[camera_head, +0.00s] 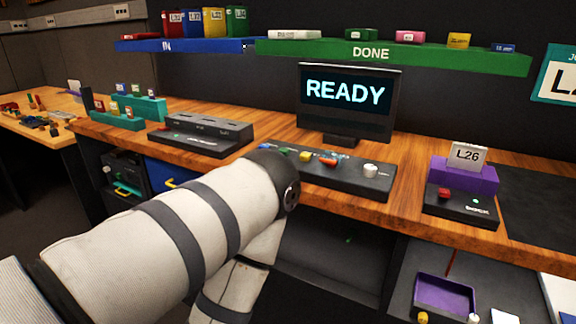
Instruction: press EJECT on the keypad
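A long black panel (345,183) lies on the wooden desk in the middle, with several coloured controls on top. They include a yellow one (305,156), an orange-red one (328,162) and a white knob or ball (371,170). The panel's left end is partly hidden behind my arm. I cannot read an EJECT label on it and cannot tell which control is EJECT. A monitor (346,115) behind the panel reads READY. My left arm crosses the lower left and bends down before the desk edge; its gripper is not in view. My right gripper is not in view.
A black box with a red button (444,193) stands right, beside a purple block (464,179) bearing an L26 card (468,156). A black slotted unit (202,134) stands left. Blue and green DONE (400,55) shelves hang above. An open purple tray (444,297) sits below.

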